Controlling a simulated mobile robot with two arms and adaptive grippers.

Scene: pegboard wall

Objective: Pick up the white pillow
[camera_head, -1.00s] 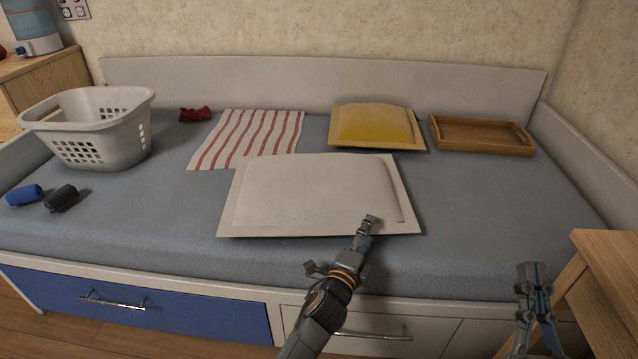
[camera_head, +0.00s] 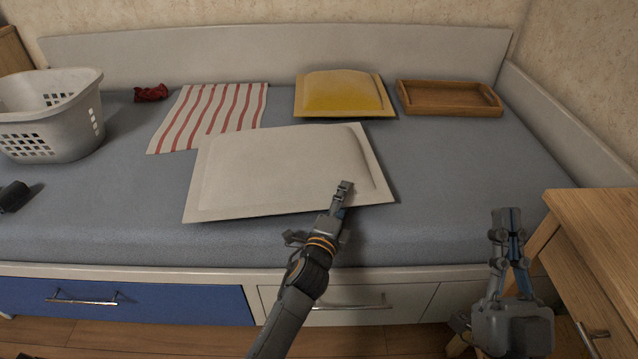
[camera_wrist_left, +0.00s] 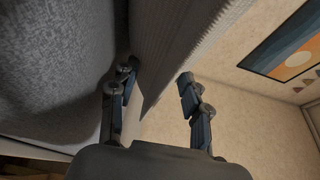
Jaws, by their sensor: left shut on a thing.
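The white pillow (camera_head: 270,170) lies on the bed, its near right part tilted up slightly. My left gripper (camera_head: 341,192) is at the pillow's near right side, shut on its edge. In the left wrist view, the pillow's edge (camera_wrist_left: 165,55) runs between the two fingers (camera_wrist_left: 157,88). The fingers' exact contact with the cloth is partly hidden. My right gripper (camera_head: 508,220) is empty, beyond the bed's front edge, beside the wooden furniture; its fingertips look close together.
A striped cloth (camera_head: 213,112), a yellow pillow (camera_head: 343,94) and a wooden tray (camera_head: 450,98) lie behind the white pillow. A white basket (camera_head: 50,115) stands at left. A wooden cabinet (camera_head: 600,225) is at right. Bare mattress (camera_head: 480,170) lies right of the white pillow.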

